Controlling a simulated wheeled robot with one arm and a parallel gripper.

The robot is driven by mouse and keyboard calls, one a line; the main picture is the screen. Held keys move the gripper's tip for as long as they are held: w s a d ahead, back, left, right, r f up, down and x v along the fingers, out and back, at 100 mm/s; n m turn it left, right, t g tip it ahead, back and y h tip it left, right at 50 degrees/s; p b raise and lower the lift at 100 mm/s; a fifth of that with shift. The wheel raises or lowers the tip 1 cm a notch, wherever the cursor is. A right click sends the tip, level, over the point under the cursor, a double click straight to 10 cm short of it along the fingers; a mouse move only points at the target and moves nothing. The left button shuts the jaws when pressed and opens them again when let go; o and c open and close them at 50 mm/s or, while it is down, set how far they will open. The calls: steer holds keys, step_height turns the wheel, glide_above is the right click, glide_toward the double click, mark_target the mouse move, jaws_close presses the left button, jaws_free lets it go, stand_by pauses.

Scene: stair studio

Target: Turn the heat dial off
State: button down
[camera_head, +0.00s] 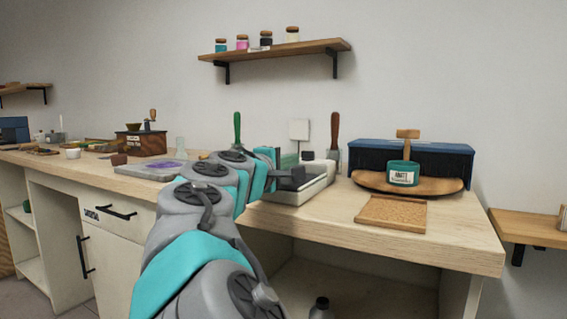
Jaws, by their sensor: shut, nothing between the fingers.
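My gripper (293,179) is at the end of my grey and teal arm, over the middle of the bench. It is shut and empty, in front of a low light-grey appliance (316,186). I cannot make out a heat dial; my arm and gripper hide part of the appliance's front. Whether my gripper touches the appliance, I cannot tell.
The wooden bench (455,249) also bears a cork-coloured board (391,213), a teal jar (403,174) on a wooden board, a dark blue box (437,153), and a wooden grinder (142,143). A shelf (275,50) with several jars hangs above.

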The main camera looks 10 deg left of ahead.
mark_target(310, 154)
steer(key=x, duration=0.7)
steer(key=shift+w+d, duration=0.1)
steer(key=shift+w, duration=0.2)
